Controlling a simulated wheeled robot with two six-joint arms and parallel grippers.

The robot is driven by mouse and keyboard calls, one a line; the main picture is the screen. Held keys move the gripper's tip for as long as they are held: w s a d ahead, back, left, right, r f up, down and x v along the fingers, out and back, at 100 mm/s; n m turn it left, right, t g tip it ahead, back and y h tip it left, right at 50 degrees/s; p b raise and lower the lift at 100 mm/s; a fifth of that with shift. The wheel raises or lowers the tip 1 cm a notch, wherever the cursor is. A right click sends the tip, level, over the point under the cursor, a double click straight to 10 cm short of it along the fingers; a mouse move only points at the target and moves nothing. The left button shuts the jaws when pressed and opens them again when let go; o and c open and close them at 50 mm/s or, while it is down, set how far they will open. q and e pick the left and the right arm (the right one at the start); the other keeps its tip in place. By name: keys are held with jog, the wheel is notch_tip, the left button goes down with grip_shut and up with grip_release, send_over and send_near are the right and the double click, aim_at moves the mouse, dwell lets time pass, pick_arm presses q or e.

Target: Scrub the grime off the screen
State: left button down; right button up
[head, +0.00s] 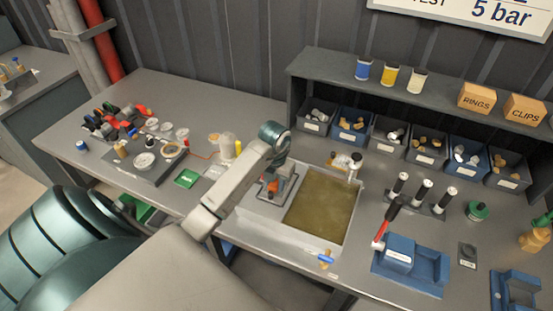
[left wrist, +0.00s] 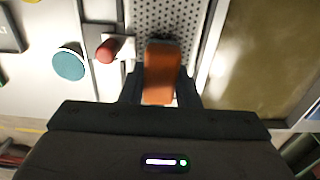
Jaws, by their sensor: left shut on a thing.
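My left gripper (head: 273,187) is over the left part of the sink unit, beside the basin. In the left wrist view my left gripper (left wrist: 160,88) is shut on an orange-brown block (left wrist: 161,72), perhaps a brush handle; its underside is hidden. Just beyond the block lies a grey perforated plate (left wrist: 172,18), which looks like the screen. I cannot tell whether the block touches it, and no grime shows clearly on the visible part. My right gripper is not in view.
The basin (head: 350,222) holds murky brown water right of my left gripper. A tap (head: 354,168) stands at its back edge. A blue vise-like block (head: 399,252) and several black-handled tools are at right. Small parts crowd the left bench. A shelf with bins (head: 318,117) runs behind.

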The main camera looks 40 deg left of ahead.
pick_arm(q)
jog(key=shift+w+f+b, duration=0.15)
jog(key=shift+f+b, duration=0.1)
jog(key=shift+b, duration=0.25)
jog(key=shift+w+a+r+b, duration=0.15)
jog(key=shift+w+r+b, duration=0.15)
jog(key=shift+w, duration=0.3)
jog(key=shift+w+a+f, duration=0.1)
jog(key=shift+w+a, duration=0.1)
jog(key=shift+w, duration=0.55)
jog(key=shift+w+a+b, duration=0.2)
jog(key=shift+w+b, duration=0.65)
jog(key=shift+b, duration=0.15)
jog(key=shift+w+a+b, duration=0.2)
jog(key=shift+w+b, duration=0.2)
jog(key=shift+w, duration=0.45)
jog(key=shift+r+p, duration=2.2)
jog(key=shift+r, duration=0.85)
